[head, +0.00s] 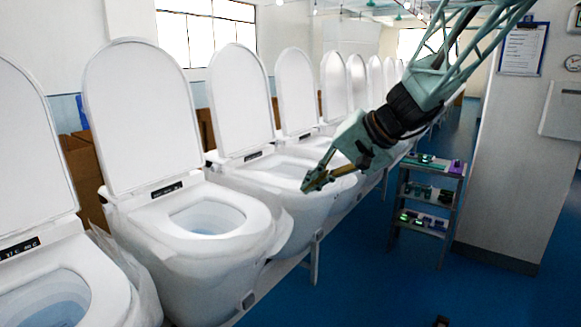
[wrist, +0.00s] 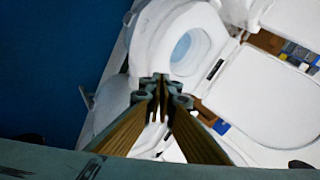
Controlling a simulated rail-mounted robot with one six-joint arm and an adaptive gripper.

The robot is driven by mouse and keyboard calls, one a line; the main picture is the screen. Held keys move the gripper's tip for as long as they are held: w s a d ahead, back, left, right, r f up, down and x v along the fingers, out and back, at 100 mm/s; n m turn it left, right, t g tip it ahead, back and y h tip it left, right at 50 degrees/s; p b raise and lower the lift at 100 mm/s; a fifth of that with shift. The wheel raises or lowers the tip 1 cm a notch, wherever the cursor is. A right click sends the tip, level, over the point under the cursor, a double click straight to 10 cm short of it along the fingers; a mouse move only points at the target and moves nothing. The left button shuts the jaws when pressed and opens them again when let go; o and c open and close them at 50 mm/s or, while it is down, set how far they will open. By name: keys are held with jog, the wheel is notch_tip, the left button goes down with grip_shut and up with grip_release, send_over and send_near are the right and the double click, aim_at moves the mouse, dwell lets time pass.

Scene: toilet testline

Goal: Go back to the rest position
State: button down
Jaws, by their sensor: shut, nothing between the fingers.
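My gripper (head: 318,183) hangs from the upper right in the head view, with its fingers pointing left and down. It is in front of the row of toilets, near the bowl of a white toilet (head: 205,217) whose lid stands up. In the wrist view my gripper (wrist: 160,82) shows its two fingers meeting at the tips, with nothing between them. A white toilet (wrist: 172,50) lies beyond the fingertips there. I cannot tell the exact gap between the gripper and the nearest toilet.
Several toilets with raised lids line the left on a white stand. A shelf cart (head: 428,190) with small devices stands right of my arm, beside a pale wall panel (head: 515,150) with a clipboard (head: 523,48). The blue floor (head: 365,275) in front is mostly clear.

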jog(key=s+d+r+n+g+h, duration=0.1)
jog(key=s+d+r, duration=0.1)
jog(key=s, duration=1.1)
jog(key=s+d+r+n+h, duration=0.1)
jog(key=s+d+r+h, duration=0.1)
jog(key=s, duration=1)
jog(key=s+d+f+h, duration=0.1)
jog(key=s+d+h, duration=0.1)
jog(key=s+d, duration=0.4)
jog(key=s+d+f+h, duration=0.2)
jog(key=s+d, duration=0.4)
jog(key=s, duration=1)
jog(key=shift+s+f+n, duration=0.3)
jog(key=shift+s+n, duration=0.05)
jog(key=shift+n, duration=0.05)
jog(key=shift+w, duration=0.1)
